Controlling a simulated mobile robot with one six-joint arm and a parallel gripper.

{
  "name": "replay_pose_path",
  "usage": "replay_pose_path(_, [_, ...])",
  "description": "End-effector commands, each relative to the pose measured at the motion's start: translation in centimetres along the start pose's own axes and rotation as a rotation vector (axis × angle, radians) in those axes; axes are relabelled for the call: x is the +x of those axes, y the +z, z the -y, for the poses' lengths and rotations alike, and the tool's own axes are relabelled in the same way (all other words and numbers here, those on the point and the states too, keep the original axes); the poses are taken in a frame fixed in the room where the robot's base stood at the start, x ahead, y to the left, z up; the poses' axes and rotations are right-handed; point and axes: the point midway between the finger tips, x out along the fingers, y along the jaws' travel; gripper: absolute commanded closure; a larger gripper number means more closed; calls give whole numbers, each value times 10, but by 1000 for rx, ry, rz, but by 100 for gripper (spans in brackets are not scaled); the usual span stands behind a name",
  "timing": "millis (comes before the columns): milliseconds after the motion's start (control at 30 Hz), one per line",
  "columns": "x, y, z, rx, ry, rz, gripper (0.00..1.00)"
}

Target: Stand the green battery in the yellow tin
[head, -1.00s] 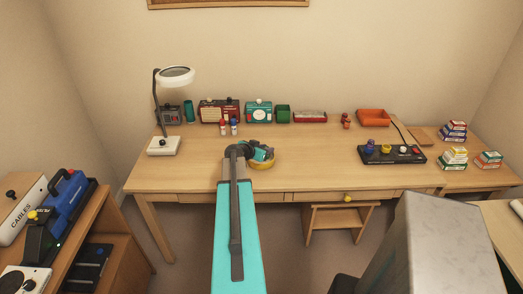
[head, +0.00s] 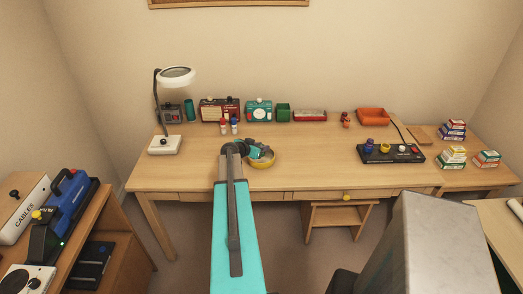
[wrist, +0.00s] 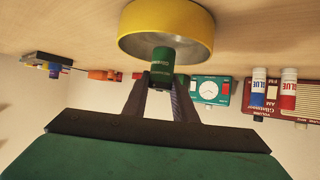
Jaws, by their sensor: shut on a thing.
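The yellow tin (head: 262,164) is a shallow round tin on the desk, partly covered by my gripper (head: 260,152) in the head view. In the wrist view, which is upside down, the tin (wrist: 165,22) is at the top with its open side toward my gripper (wrist: 160,85). My gripper is shut on the green battery (wrist: 162,58), a short dark green cylinder in line with the fingers. The battery's far end overlaps the tin's opening. I cannot tell whether it touches the tin's floor. The battery is not clear in the head view.
Glue sticks (head: 229,127) stand behind the tin to the left. Radios, a clock (head: 258,111), a green box (head: 283,113) and a red tray (head: 310,116) line the back. A lamp (head: 165,146) stands left, a black switch panel (head: 391,153) right. Desk space between is clear.

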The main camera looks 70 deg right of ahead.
Motion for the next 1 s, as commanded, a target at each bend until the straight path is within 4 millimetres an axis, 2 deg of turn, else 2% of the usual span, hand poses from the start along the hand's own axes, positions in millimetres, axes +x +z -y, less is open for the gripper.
replay_pose_path(333, [12, 21, 0, 0, 0, -1, 100])
replay_pose_path(933, [14, 24, 0, 0, 0, -1, 100])
replay_pose_path(967, [13, 24, 0, 0, 0, -1, 70])
replay_pose_path(1000, [13, 24, 0, 0, 0, -1, 63])
